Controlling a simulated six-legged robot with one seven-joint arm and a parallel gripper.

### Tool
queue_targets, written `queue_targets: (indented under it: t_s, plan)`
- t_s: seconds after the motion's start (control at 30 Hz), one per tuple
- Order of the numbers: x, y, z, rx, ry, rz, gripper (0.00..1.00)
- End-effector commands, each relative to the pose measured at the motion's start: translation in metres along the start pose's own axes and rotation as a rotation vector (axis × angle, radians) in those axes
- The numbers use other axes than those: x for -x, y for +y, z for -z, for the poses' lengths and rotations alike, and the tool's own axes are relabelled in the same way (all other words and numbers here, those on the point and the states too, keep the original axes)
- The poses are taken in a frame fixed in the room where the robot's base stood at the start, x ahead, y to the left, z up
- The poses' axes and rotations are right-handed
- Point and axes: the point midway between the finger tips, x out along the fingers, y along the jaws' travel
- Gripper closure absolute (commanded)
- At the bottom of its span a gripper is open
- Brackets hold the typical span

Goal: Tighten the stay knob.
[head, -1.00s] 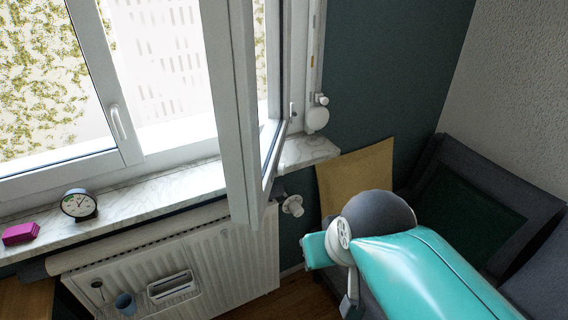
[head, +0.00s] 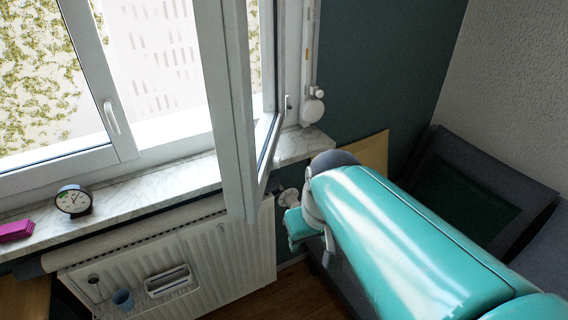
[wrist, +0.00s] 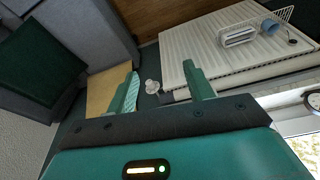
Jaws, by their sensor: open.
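No part is plainly a stay knob. The casement window (head: 236,120) stands open into the room, with a handle on its inner edge. A white round fitting (head: 312,110) is on the wall side of the window frame. My gripper is open and holds nothing.
A white radiator (head: 190,255) hangs below the marble sill (head: 140,193), with a blue cup (head: 122,299) and a white holder (head: 168,281). A clock (head: 74,200) and a pink box (head: 15,231) stand on the sill. A tan board (head: 372,152) and dark sofa (head: 470,200) are right.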

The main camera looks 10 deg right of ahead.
Motion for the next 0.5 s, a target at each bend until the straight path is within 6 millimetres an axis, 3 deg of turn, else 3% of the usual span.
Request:
queue_targets:
  t_s: [0.23, 0.5]
  plan:
    - [-0.059, 0.006, 0.028, 0.055, -0.145, 0.163, 0.48]
    - [-0.113, 0.010, 0.056, 0.089, -0.174, 0.443, 0.48]
